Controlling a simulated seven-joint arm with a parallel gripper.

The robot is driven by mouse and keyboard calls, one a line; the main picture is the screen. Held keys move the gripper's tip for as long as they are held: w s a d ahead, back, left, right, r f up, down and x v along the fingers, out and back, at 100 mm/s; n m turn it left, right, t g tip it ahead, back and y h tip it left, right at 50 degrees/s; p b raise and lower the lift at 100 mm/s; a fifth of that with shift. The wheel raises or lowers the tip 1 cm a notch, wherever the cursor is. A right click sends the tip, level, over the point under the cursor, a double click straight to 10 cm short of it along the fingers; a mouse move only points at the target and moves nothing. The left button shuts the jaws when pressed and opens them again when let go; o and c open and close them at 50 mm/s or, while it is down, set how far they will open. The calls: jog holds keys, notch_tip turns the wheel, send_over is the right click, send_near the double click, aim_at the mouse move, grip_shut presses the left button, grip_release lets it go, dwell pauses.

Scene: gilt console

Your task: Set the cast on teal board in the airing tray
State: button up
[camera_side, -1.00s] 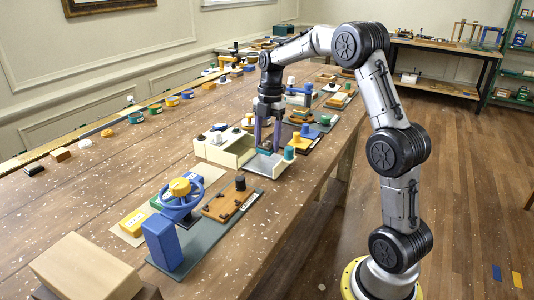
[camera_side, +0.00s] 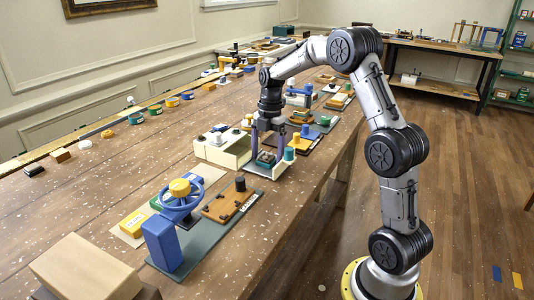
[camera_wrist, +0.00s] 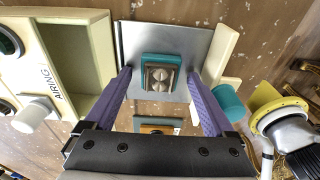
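The cast (camera_wrist: 160,77) is a grey metallic block on the small teal board (camera_wrist: 148,57). The board lies flat on a grey plate (camera_wrist: 129,42), and it shows low beside the cream box in the side view (camera_side: 265,159). My gripper (camera_wrist: 160,73) is open, with a purple finger on either side of the board and a gap at each side; the side view shows it just above the plate (camera_side: 268,152). A cream box marked AIRING (camera_wrist: 60,77) stands left of the plate, with an empty-looking open compartment.
A teal cylinder (camera_wrist: 226,98) and a cream wall (camera_wrist: 219,52) stand right of the plate. A white knob (camera_wrist: 35,113) sticks out from the box. A blue handwheel (camera_side: 181,204) stands nearer the camera in the side view. Several other fixtures crowd the table beyond.

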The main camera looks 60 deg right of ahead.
aim_at(269, 155)
notch_tip(269, 155, up, 11)
jog(key=d, duration=0.1)
jog(key=s+a+r+m+t, duration=0.1)
jog(key=s+a+r+m, duration=0.35)
jog(key=a, duration=0.25)
jog(key=s+a+f+m+t, duration=0.2)
jog(key=s+a+m, duration=0.4)
jog(key=s, duration=0.3)
jog(key=s+a+f+m+t+h, duration=0.1)
jog(key=s+a+f+m+t, duration=0.1)
jog(key=s+a+f+m, duration=0.2)
jog(key=s+a+m, duration=0.3)
jog(key=s, duration=0.2)
jog(key=shift+s+t, duration=0.3)
jog(key=shift+s, duration=0.05)
jog(key=shift+a+m, duration=0.1)
jog(key=shift+m, duration=0.15)
